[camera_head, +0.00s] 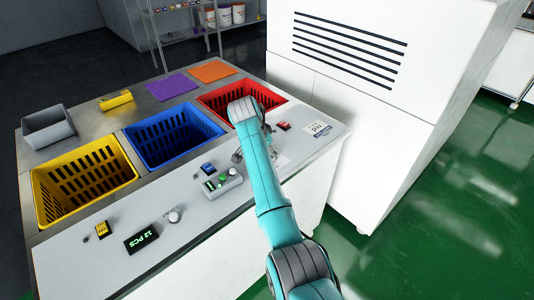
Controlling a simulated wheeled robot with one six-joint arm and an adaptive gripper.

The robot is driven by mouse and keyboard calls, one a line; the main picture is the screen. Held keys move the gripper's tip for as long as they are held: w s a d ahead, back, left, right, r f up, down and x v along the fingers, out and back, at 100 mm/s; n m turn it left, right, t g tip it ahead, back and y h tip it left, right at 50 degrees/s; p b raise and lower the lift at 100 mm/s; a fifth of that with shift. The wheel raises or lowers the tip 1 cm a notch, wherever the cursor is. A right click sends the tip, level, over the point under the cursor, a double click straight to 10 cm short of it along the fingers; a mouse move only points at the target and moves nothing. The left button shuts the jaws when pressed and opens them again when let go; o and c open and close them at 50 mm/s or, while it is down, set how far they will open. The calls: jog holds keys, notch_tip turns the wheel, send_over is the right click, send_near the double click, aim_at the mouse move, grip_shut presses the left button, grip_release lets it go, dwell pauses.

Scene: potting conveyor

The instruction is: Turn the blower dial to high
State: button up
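A small round pale knob (174,215) sits on the white front panel (100,262), right of a black display (141,239) reading "12 PCS". Lettering beside the knob is too small to read with certainty. My gripper (238,156) is at the end of the teal arm, low over the panel in front of the red bin, well to the right of this knob. The arm covers part of the panel there, and anything under the gripper is hidden. I cannot tell which control is the blower dial or what its setting is. The fingers are too small and covered to judge.
Yellow (84,178), blue (171,138) and red (216,103) bins line the counter. A grey control box (221,184) with green buttons stands left of my arm. A red-topped block (283,126) lies to the right. A tall white cabinet (375,110) stands behind right.

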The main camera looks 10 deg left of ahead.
jog(key=shift+m+g, duration=0.3)
jog(key=shift+m, duration=0.2)
jog(key=o, duration=1.1)
jog(key=shift+o, duration=0.2)
jog(key=v, duration=1.2)
jog(key=shift+a, duration=0.25)
jog(key=shift+s+f, duration=0.1)
jog(key=shift+f, duration=0.05)
